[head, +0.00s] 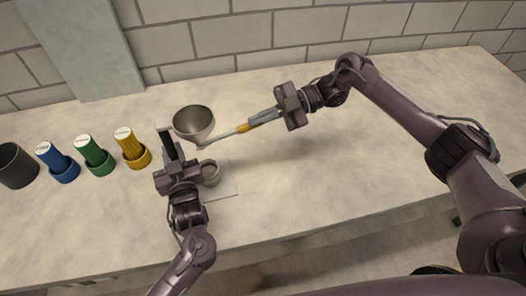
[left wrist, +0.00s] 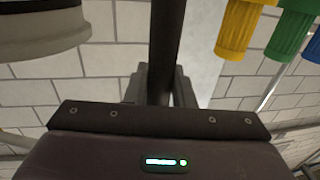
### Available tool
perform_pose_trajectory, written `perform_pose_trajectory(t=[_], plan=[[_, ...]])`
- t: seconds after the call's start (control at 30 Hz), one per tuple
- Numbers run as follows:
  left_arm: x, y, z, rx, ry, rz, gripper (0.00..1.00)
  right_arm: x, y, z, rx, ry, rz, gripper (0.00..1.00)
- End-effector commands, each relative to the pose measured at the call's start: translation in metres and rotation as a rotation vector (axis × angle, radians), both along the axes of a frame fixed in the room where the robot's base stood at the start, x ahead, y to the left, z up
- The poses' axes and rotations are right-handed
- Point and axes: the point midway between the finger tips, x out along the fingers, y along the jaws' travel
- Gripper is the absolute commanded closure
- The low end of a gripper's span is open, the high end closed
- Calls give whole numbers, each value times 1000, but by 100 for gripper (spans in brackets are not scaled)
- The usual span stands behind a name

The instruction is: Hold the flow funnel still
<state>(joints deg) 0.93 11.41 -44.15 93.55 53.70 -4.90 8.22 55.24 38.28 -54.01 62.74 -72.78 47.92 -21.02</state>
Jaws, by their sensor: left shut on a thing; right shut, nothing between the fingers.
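A grey metal bowl-shaped funnel (head: 194,121) is at the back, left of centre. My left gripper (head: 171,158) is in front of it and to its left, shut on a dark upright bar (head: 166,143). The bar (left wrist: 166,45) also runs between the fingers of my left gripper (left wrist: 160,88) in the left wrist view. I cannot tell how the bar joins the funnel. My right gripper (head: 262,116) is shut, right of the funnel. A thin rod with a yellow section (head: 243,128) lies in line with its fingertips, its far end just below the funnel.
A small grey cup (head: 210,171) stands on a pale square mat (head: 226,188), close beside my left gripper. Yellow (head: 133,150), green (head: 95,157) and blue (head: 59,163) holders and a dark cup (head: 15,165) line the left side. The right of the table (head: 370,150) is clear.

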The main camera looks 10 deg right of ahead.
Motion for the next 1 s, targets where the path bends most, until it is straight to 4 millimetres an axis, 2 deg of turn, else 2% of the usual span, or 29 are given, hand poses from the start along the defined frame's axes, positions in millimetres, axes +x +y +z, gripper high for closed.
perform_pose_trajectory(t=[0.43,0.77,1.0], plan=[[0,0,1,-1,-1,1,100,-2,0,2,0,1,1,100],[0,0,0,0,0,1,100,-24,-5,34,-2,-2,1,100],[0,0,1,0,0,1,100,-18,-54,44,-4,-1,-5,100]])
